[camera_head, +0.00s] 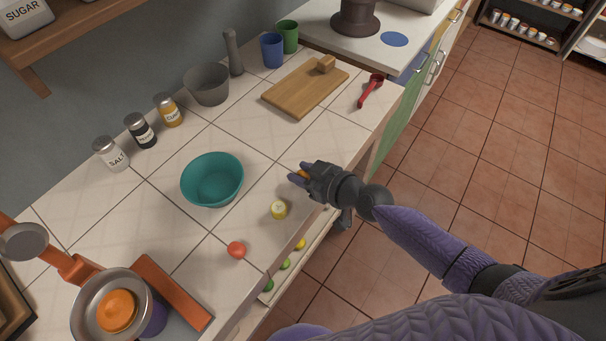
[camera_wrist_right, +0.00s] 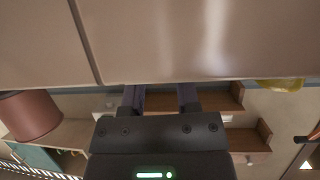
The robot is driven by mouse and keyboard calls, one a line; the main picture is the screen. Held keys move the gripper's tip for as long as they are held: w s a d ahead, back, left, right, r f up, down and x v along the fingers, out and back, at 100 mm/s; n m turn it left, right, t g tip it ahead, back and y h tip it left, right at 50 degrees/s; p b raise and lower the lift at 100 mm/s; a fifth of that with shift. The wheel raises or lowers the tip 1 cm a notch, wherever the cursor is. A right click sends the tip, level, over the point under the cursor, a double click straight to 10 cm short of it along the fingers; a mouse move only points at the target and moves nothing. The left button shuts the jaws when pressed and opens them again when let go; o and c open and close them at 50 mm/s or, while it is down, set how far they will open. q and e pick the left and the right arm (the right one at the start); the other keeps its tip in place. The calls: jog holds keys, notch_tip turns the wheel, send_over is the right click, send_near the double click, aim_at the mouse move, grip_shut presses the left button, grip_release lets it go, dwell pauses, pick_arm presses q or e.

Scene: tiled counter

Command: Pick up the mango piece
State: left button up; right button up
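My right gripper (camera_head: 298,173) is low over the front part of the tiled counter, its fingers pointing left. A small orange bit, which looks like the mango piece (camera_head: 303,174), shows between its fingers and is mostly hidden by them. In the right wrist view the two dark fingers (camera_wrist_right: 161,97) stand apart with a clear gap. Their tips end at the counter edge line and no orange shows there. Whether the fingers touch the piece I cannot tell. My left gripper is not seen.
A yellow piece (camera_head: 279,209) and a red round fruit (camera_head: 236,250) lie near the counter's front edge. A teal bowl (camera_head: 212,180) stands behind them. A cutting board (camera_head: 305,91) and a red-handled tool (camera_head: 370,90) lie farther back. A pan (camera_head: 112,306) is at lower left.

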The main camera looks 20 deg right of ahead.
aim_at(303, 173)
grip_shut()
notch_tip(303, 173, up, 10)
jog(key=p, duration=0.6)
jog(key=shift+p, duration=0.35)
